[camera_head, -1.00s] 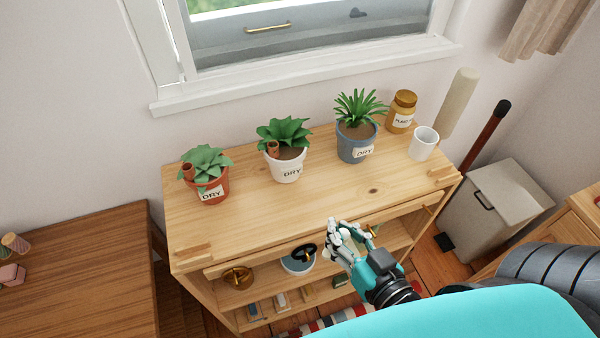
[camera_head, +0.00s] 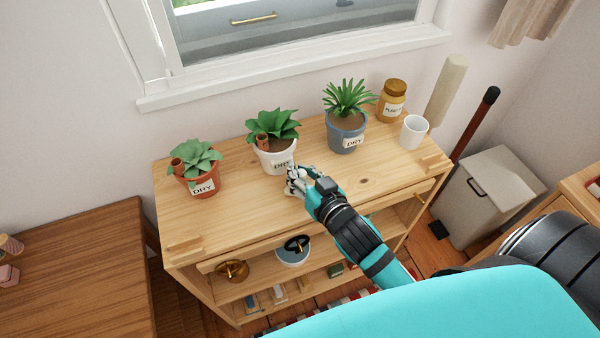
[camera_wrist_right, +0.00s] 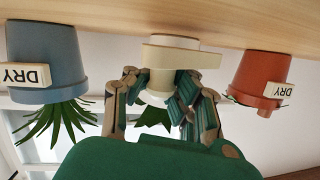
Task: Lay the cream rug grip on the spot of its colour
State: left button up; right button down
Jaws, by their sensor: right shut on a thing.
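My right gripper (camera_head: 297,180) is over the shelf unit's wooden top, just in front of the white pot. In the wrist view, which is upside down, its fingers (camera_wrist_right: 163,98) are shut on a small cream piece (camera_wrist_right: 183,56), which looks like the cream rug grip. The piece has a flat block and a rounded part between the fingers. It is hard to make out in the head view. Whether it touches the pot behind it cannot be told. No spot of its colour can be picked out. My left gripper is not in view.
The white pot (camera_head: 275,157), blue-grey pot (camera_head: 346,133) and terracotta pot (camera_head: 201,182) hold plants on the shelf top (camera_head: 225,225). A brown jar (camera_head: 391,101) and white cup (camera_head: 414,132) stand at right.

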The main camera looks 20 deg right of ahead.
jog(key=shift+f, duration=0.7)
jog(key=c, duration=1.8)
grip_release()
jog(key=shift+f, duration=0.1)
jog(key=o, duration=0.6)
